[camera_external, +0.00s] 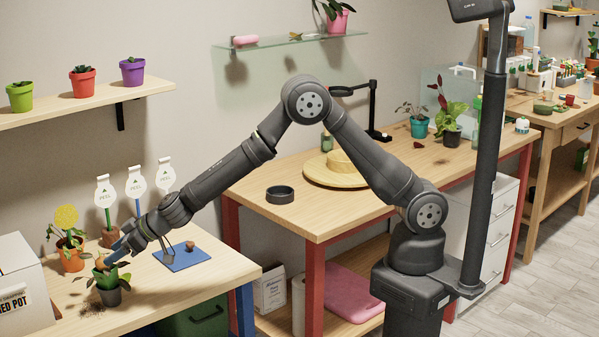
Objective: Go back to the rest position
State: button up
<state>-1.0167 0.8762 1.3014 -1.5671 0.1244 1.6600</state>
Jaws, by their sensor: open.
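My gripper (121,254) is open at the lower left, low over the near left table (226,270). Its fingertips are close to a leafy plant in a dark pot (110,296) with a green upper part. I cannot tell whether the fingers touch the leaves. A blue thing shows between or beside the fingers, too small to make out. My arm reaches out from its base at the right, bent high at the elbow.
A blue mat (186,262) with a small brown thing lies right of the gripper. An orange pot (72,259), several label stakes (135,183) and a white box (22,278) stand close by. A wall shelf (80,104) hangs above.

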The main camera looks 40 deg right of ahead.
jog(key=v, duration=0.8)
jog(key=x, duration=1.2)
jog(key=shift+d+f, duration=0.1)
jog(key=shift+r, duration=2.15)
jog(key=w+d+r, duration=0.4)
jog(key=d+r, duration=0.5)
jog(key=d, duration=0.1)
jog(key=shift+w+d+r, duration=0.15)
jog(key=shift+w+d, duration=0.15)
jog(key=shift+d, duration=0.05)
